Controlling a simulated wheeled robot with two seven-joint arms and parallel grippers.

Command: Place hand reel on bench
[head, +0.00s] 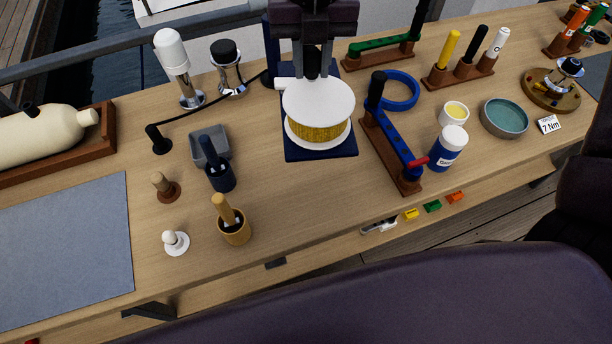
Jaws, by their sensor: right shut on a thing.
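The hand reel (318,103) has white round flanges with yellow line wound between them, and a white crank knob sticks out at its left. My right gripper (313,62) comes down from the top middle and is shut on the reel's dark upright handle. The reel is roughly level over a dark blue square pad (342,148) on the wooden bench (300,200). I cannot tell whether its lower flange touches the pad. The reel hides most of the pad. My left gripper is not in view.
Right of the reel stand a blue tool on a wooden rack (393,142), a blue-and-white bottle (448,148) and a teal dish (504,117). Left are a grey tray (210,146), a brush pot (234,228) and a grey mat (65,250). Bare wood lies in front of the pad.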

